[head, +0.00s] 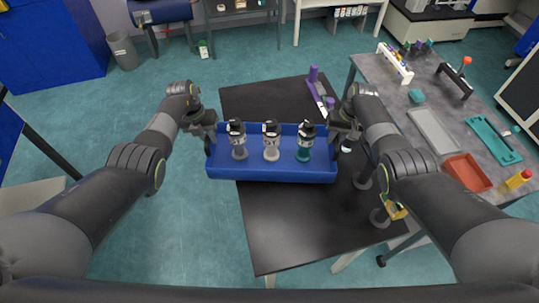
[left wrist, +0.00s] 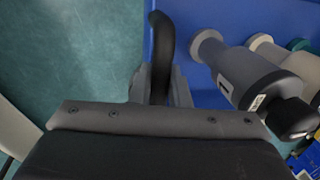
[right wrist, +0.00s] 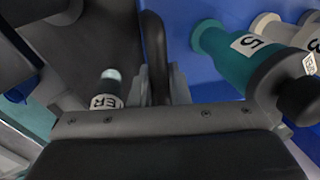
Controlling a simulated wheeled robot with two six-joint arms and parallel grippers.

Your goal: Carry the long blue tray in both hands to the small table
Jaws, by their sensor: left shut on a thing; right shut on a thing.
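The long blue tray (head: 270,174) is held up between my two grippers and looks level. It carries a grey bottle (head: 239,146), a pale bottle (head: 271,148) and a teal bottle (head: 304,150), all upright with black tops. My left gripper (head: 207,133) is shut on the tray's left end; the left wrist view shows its finger at the blue wall. My right gripper (head: 340,132) is shut on the tray's right end. The small dark table (head: 290,225) lies below and to the right; the tray's left end reaches past its left edge. The height gap cannot be told.
On the dark table, a purple-and-white item (head: 318,92) stands at the back and several bottles stand near the right edge. A grey bench (head: 440,125) on the right holds a red tray (head: 467,172) and a teal tray (head: 493,140).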

